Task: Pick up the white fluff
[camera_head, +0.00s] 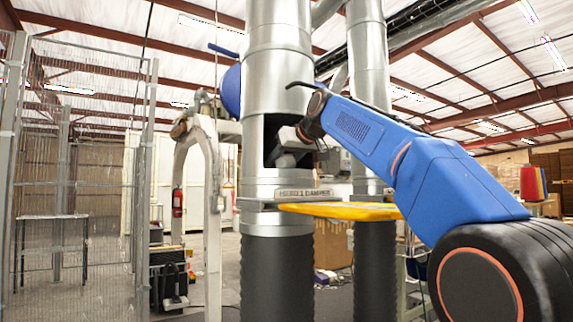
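My blue arm reaches in from the right toward a large silver duct (278,60). My gripper (287,152) is at the dark opening in the side of this duct and reaches partly into it. It is small and shaded, so I cannot tell whether its fingers are open or shut, or whether they hold anything. I cannot make out any white fluff; the inside of the opening is dark and partly hidden by my gripper.
A yellow ledge (343,211) juts out below the opening, under my arm. A second silver duct (368,60) stands close behind. A wire mesh cage (90,200) stands at the left, and a grey arched frame (212,190) stands left of the duct.

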